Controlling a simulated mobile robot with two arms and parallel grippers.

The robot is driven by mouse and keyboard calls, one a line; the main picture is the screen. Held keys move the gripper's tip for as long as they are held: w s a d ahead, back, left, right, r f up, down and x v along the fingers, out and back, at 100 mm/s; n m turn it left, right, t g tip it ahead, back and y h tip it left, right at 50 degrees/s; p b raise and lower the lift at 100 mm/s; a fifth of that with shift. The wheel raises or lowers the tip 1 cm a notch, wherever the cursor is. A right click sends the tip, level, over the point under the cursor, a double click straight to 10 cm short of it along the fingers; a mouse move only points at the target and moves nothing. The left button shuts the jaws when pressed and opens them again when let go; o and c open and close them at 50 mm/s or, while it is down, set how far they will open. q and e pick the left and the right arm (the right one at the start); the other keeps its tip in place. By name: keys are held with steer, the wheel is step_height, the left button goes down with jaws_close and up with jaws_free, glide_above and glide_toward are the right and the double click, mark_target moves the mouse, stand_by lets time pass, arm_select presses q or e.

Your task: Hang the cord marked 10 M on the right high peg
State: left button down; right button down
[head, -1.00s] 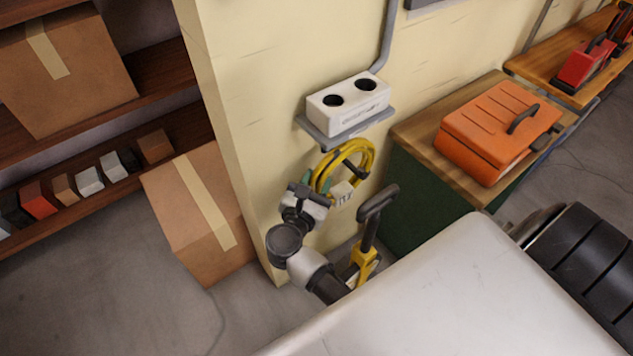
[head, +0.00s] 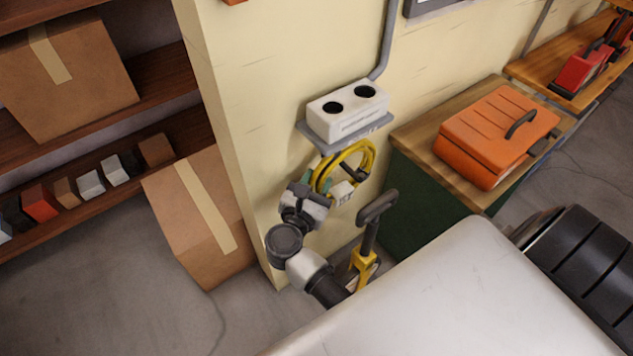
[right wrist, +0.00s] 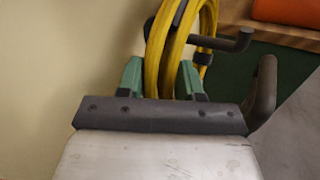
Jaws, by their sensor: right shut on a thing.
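A coiled yellow cord (head: 371,157) is close to the cream wall, below a white box with two round holes. My right gripper (head: 321,191) is shut on the left lower side of the coil. In the right wrist view, the yellow cord (right wrist: 207,22) stands between the green fingers of the gripper (right wrist: 161,80). A dark peg (right wrist: 225,43) with an upturned end shows beside the cord and seems to run through the loop; whether the coil rests on it I cannot tell. A pale tag (head: 342,193) hangs at the coil, its marking not readable. My left gripper is out of view.
The white two-hole box (head: 347,111) sits on a grey shelf just above the coil. A yellow tool with a dark handle (head: 364,262) stands below right. A green cabinet (head: 424,190) with an orange case (head: 496,136) is to the right. A cardboard box (head: 190,220) stands left.

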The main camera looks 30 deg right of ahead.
steer(key=shift+r, duration=0.15)
steer(key=s+d, duration=0.1)
steer(key=s, duration=1.2)
stand_by(1.6)
stand_by(1.4)
